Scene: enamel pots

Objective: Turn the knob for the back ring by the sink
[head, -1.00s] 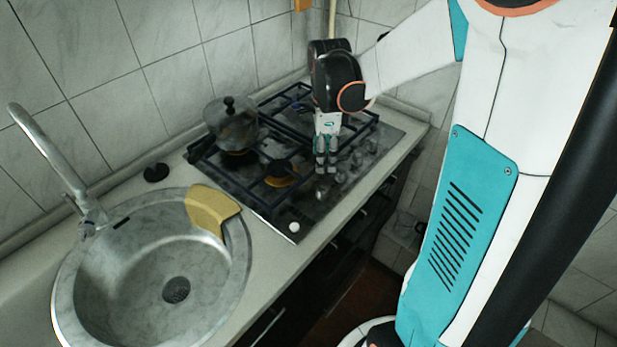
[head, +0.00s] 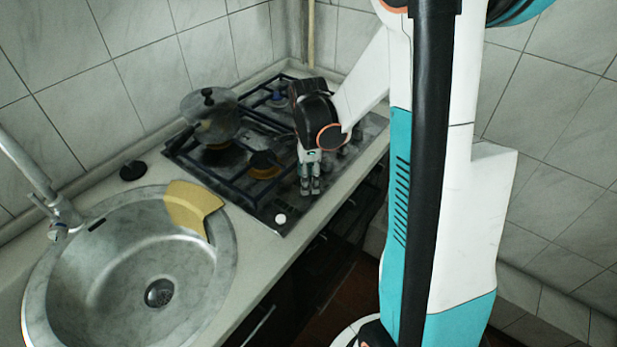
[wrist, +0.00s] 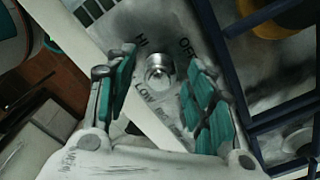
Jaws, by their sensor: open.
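My gripper (head: 310,187) points down over the front part of the black gas hob (head: 292,212), nearest the counter edge. In the wrist view my gripper (wrist: 162,62) is open. A round silver knob (wrist: 158,70) shows between its two teal-padded fingers, which look clear of it. The lettering around the knob reads HI, OFF and LOW. In the head view my gripper hides this knob, and I cannot tell which ring it serves. The back ring by the sink is under a lidded pot (head: 210,118). The front ring (head: 264,166) by the sink is bare.
Dark pan grates (head: 190,155) cover the hob. A white button (head: 280,219) sits at its front corner. The round sink (head: 120,270) with a yellow cloth (head: 192,207) on its rim lies to the left. A black round stopper (head: 133,171) lies on the counter.

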